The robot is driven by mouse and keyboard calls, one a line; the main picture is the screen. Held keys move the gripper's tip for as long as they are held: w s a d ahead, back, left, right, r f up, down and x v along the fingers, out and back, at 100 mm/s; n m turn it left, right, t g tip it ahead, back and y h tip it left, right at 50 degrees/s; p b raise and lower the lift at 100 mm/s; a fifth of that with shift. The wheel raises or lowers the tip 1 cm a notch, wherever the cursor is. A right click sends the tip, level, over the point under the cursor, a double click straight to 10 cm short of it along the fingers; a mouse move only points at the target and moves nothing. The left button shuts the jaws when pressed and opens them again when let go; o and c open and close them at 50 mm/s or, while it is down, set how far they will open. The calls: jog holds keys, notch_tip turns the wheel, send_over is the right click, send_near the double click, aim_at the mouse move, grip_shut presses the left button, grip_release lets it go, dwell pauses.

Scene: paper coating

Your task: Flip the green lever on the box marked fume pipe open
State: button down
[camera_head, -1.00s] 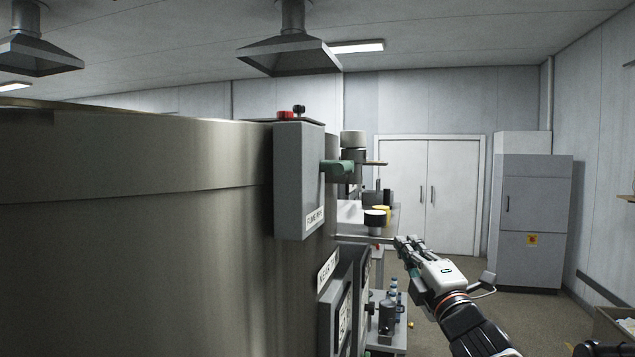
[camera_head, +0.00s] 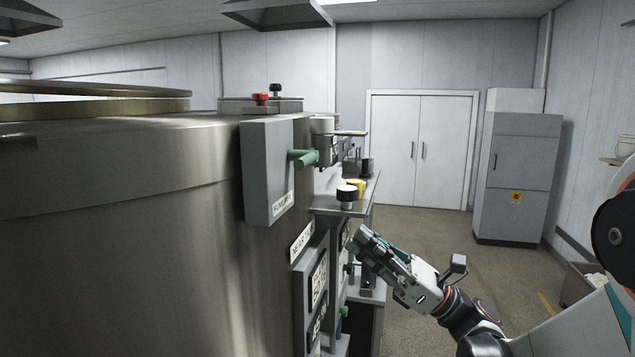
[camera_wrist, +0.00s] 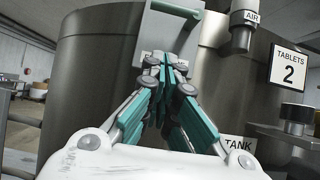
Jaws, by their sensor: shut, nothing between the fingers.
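The grey box (camera_head: 267,172) with a small label, too small to read surely, is on the side of the large steel tank. Its green lever (camera_head: 303,158) sticks out to the right from the box's face. In the wrist view the green lever (camera_wrist: 175,9) shows at the top, above my gripper (camera_wrist: 166,62). My gripper (camera_head: 361,236) is shut and empty, below and to the right of the lever in the head view, apart from it. In the wrist view the fingers cover part of the box and its label.
The steel tank (camera_head: 120,230) fills the left. Labelled panels (camera_head: 316,285) are below the box. A shelf (camera_head: 328,204) with a black-topped jar (camera_head: 346,194) stands beyond it. Open floor (camera_head: 425,228) lies to the right, before a grey cabinet (camera_head: 517,180).

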jog(key=shift+a+r, duration=0.1)
jog(key=d+r+p+x, duration=0.1)
jog(key=p+x, duration=0.3)
jog(key=x, duration=0.8)
jog(key=shift+r, duration=0.75)
jog(key=shift+s+a+r+m+t+h, duration=0.1)
jog(key=shift+s+r+m+t+h, duration=0.15)
jog(key=shift+m+t, duration=0.35)
jog(key=shift+s+a+r+m+t+h, duration=0.15)
jog(key=shift+m+t+h, duration=0.25)
jog(key=shift+m, duration=0.4)
